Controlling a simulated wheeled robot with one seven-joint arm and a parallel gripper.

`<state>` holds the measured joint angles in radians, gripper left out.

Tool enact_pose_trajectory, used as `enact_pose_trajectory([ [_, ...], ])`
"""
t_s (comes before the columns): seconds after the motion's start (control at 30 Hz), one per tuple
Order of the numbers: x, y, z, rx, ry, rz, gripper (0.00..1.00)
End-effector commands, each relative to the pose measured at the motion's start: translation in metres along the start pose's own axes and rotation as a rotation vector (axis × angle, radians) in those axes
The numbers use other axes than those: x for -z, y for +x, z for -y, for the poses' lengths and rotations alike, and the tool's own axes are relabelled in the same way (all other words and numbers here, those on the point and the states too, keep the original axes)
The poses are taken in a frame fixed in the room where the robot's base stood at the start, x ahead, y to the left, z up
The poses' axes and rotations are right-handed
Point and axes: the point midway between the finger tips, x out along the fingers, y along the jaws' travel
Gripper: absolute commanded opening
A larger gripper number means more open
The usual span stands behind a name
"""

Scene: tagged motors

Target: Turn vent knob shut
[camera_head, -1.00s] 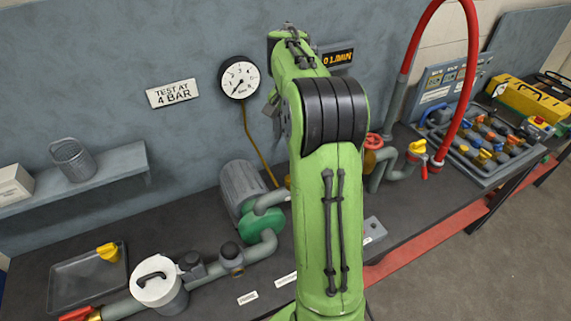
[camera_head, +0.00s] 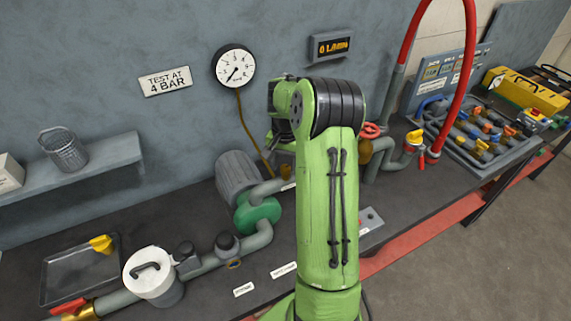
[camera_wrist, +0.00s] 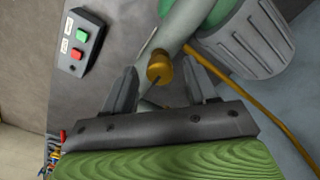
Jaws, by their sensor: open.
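A brass knob (camera_wrist: 158,68) with a dark slit in its end sits beside a grey pipe (camera_wrist: 185,25) in the wrist view; I take it for the vent knob. My gripper (camera_wrist: 160,62) is open, with one finger on each side of the knob and a gap to both. I cannot tell whether the fingertips are level with it. In the head view my green arm hides the gripper, and a small brass fitting (camera_head: 285,172) shows just left of the arm.
The green pump (camera_head: 257,213) and ribbed motor (camera_head: 237,176) stand left of my arm. A yellow hose (camera_wrist: 235,85) runs close by the right finger. A button box (camera_wrist: 80,40) lies to the left. A red handwheel (camera_head: 370,130) and red hose (camera_head: 471,60) are at right.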

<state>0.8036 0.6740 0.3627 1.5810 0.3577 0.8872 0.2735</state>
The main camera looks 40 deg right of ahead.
Motion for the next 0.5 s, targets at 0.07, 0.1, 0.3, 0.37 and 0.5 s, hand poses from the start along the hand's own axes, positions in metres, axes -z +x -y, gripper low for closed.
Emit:
enact_pose_trajectory([
  [0.07, 0.0, 0.0003, 0.0, 0.0, 0.0, 0.0, 0.57],
  [0.1, 0.0, 0.0001, 0.0, 0.0, 0.0, 0.0, 0.57],
  [0.3, 0.0001, -0.0002, 0.0, 0.0, 0.0, 0.0, 0.38],
  [0.37, 0.0001, -0.0002, 0.0, 0.0, 0.0, 0.0, 0.29],
  [0.5, 0.0001, -0.0003, 0.0, 0.0, 0.0, 0.0, 0.08],
])
